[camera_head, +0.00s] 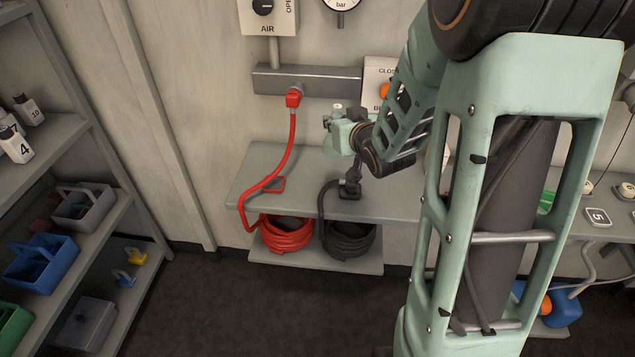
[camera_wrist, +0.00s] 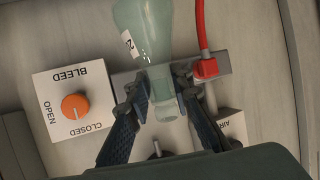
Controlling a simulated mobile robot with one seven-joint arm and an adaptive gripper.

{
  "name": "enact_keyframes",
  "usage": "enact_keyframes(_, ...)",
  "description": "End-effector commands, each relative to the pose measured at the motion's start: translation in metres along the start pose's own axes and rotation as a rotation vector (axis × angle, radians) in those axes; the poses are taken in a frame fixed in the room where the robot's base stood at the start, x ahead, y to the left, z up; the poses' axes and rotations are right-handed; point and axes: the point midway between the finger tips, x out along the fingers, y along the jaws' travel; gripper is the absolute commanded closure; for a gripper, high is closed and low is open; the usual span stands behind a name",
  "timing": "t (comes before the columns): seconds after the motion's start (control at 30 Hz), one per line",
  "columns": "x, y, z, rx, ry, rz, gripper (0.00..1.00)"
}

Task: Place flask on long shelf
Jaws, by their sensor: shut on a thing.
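A translucent pale green flask (camera_wrist: 147,35) with a white number label, partly cut off, is between the fingers of my gripper (camera_wrist: 161,88) in the wrist view. My gripper is shut on its narrow neck, and the wide body reaches past the top edge. In the head view my gripper (camera_head: 336,132) is above the grey wall shelf (camera_head: 265,160); the flask is hard to make out there. This shelf runs right behind my arm. I cannot tell whether it or a shelf of the left rack (camera_head: 60,150) is the long shelf.
A red hose (camera_head: 285,160) and a black hose (camera_head: 322,205) hang over the wall shelf. An orange bleed knob (camera_wrist: 75,106) is on the wall.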

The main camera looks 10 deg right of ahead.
Motion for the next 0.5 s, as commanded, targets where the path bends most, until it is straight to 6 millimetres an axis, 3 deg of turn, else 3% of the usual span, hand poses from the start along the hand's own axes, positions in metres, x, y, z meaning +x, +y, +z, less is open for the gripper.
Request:
enact_keyframes(0.2,-0.011,0.043,0.014,-0.026,0.001,-0.058,1.00)
enact_keyframes(0.5,-0.042,0.085,0.055,-0.063,-0.003,-0.150,1.00)
